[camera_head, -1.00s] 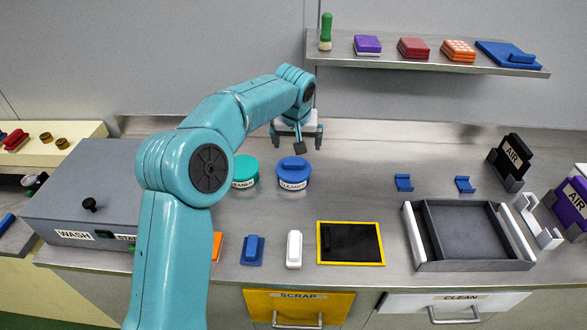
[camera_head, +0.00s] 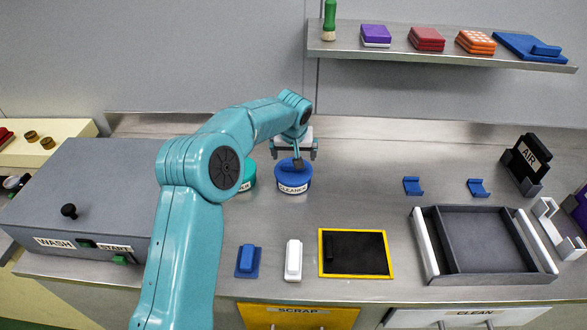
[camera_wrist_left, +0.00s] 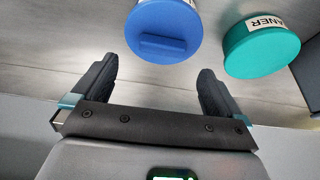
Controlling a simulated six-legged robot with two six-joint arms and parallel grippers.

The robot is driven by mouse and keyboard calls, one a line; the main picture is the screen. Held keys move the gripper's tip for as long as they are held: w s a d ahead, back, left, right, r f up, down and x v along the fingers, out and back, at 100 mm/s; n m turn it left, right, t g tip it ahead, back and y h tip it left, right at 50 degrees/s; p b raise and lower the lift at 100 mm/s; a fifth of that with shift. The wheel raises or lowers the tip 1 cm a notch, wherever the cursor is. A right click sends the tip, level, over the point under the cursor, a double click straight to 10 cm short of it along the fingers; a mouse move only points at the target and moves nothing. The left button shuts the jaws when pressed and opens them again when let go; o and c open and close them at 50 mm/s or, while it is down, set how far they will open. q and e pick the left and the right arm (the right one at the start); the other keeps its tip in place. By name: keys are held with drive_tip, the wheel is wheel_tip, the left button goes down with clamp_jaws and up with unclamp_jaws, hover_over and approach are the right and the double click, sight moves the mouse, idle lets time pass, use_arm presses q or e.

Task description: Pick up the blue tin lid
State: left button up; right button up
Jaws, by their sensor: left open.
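In the left wrist view the lid (camera_wrist_left: 165,22) has a raised bar handle (camera_wrist_left: 162,47). There the open left gripper (camera_wrist_left: 158,75) has nothing between its fingers, and the handle lies just beyond the fingertips, roughly centred between them. Whether the fingers touch the lid cannot be told. My right gripper is not in view.
A teal tin (camera_head: 248,178) stands close left of the blue one, partly behind my arm; its lid shows in the wrist view (camera_wrist_left: 262,52). A grey WASH box (camera_head: 90,190) is at left. A black mat with yellow rim (camera_head: 322,255) and a grey tray (camera_head: 485,278) lie right.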

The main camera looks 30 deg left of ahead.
sight(293, 168)
use_arm(q)
drive_tip(key=shift+w+f, duration=0.1)
drive_tip(key=shift+f, duration=0.25)
drive_tip(key=shift+d, duration=0.15)
drive_tip(key=shift+f, duration=0.25)
drive_tip(key=x, duration=0.1)
drive_tip(key=p+x, duration=0.1)
drive_tip(key=x, duration=0.1)
drive_tip(key=p+x, duration=0.1)
drive_tip(key=shift+w+a+f, duration=0.1)
drive_tip(key=shift+a+f, duration=0.2)
drive_tip(key=shift+a, duration=0.1)
drive_tip(key=shift+f, duration=0.2)
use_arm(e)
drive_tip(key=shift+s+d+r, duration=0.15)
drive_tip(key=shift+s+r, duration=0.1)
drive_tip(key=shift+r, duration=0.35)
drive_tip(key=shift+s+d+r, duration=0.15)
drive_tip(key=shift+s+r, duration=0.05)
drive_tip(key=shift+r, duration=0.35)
use_arm(q)
drive_tip(key=shift+f, duration=0.1)
drive_tip(key=c, duration=1.1)
